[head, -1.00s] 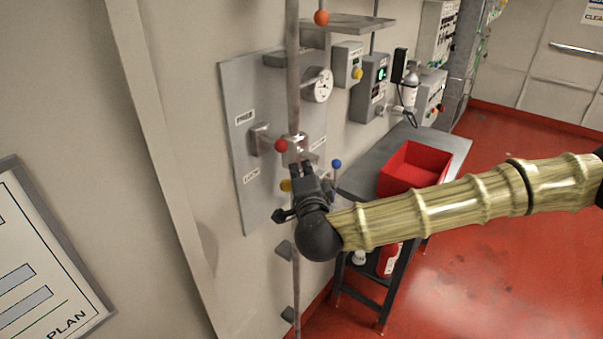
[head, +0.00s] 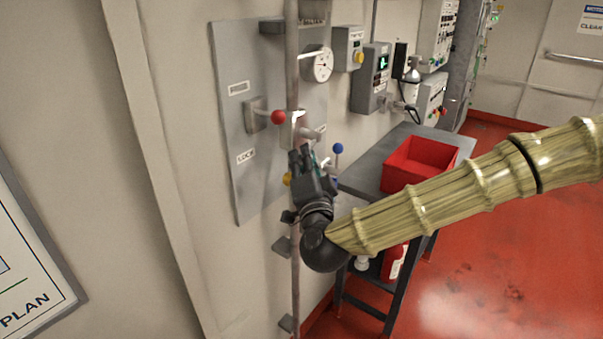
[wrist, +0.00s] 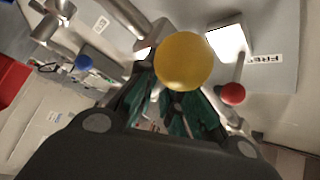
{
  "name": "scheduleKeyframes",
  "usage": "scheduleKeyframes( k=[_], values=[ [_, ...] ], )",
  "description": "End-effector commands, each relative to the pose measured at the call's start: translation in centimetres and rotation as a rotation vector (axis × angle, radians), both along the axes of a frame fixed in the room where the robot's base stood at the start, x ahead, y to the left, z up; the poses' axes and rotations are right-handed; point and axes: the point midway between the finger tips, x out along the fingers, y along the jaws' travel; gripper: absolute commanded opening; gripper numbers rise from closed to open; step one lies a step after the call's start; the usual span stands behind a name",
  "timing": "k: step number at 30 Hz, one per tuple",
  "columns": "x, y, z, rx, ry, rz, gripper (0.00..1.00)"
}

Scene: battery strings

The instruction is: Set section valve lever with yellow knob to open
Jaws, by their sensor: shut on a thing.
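The yellow knob (wrist: 184,61) shows large in the wrist view, at the fingertips of my gripper (wrist: 170,100). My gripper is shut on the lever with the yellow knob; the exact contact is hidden. In the head view my gripper (head: 303,160) points up in front of the grey panel (head: 262,190), beside the vertical pipe. There the yellow knob (head: 287,178) shows only as a small part left of the gripper. The lever's shaft and pivot are mostly hidden.
A red knob (head: 278,117) on a lever is above, and a blue knob (head: 338,148) is right of my gripper. The vertical pipe (head: 295,260) runs close by. A gauge (head: 317,65) is higher up. A bench with a red bin (head: 420,162) stands to the right.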

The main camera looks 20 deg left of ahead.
Motion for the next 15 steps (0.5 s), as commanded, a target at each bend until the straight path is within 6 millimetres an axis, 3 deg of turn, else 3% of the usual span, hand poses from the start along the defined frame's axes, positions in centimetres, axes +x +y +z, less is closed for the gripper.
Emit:
scheduleKeyframes(
  k=[1,15],
  values=[
    [0.1,0.0,-1.1,-0.014,-0.030,0.000,0.00],
    [1.3,-0.5,-2.6,-0.117,-0.315,0.000,0.00]
  ],
)
